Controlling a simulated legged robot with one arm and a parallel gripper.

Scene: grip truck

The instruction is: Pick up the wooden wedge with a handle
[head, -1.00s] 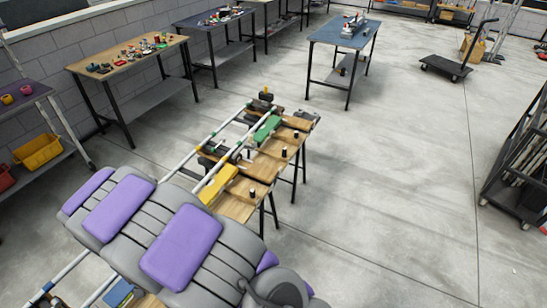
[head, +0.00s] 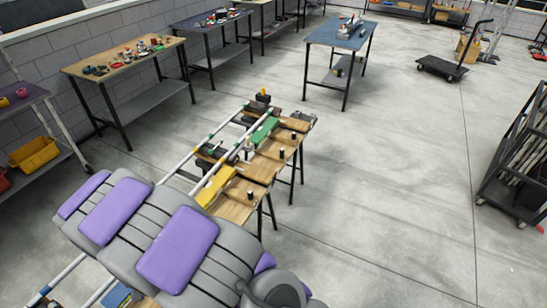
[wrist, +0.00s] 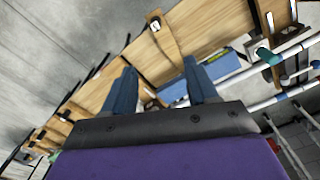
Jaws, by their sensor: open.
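In the wrist view, a narrow light-wood piece (wrist: 167,42) with a small dark and pale fitting at its upper end lies across a long wooden surface. It looks like the wooden wedge with a handle, but I cannot be sure. My gripper (wrist: 159,66) is open, its two blue-grey fingers apart and pointing toward this piece. In the head view, my grey and purple arm covers the lower left, and the gripper's fingers are not visible there.
A blue box (wrist: 222,66) lies beside the right finger, near white pipes (wrist: 295,92). In the head view, a rack (head: 238,208) carries wooden pieces with black knobs, a yellow block (head: 215,187) and a green block (head: 264,130). Open floor (head: 390,190) lies to the right.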

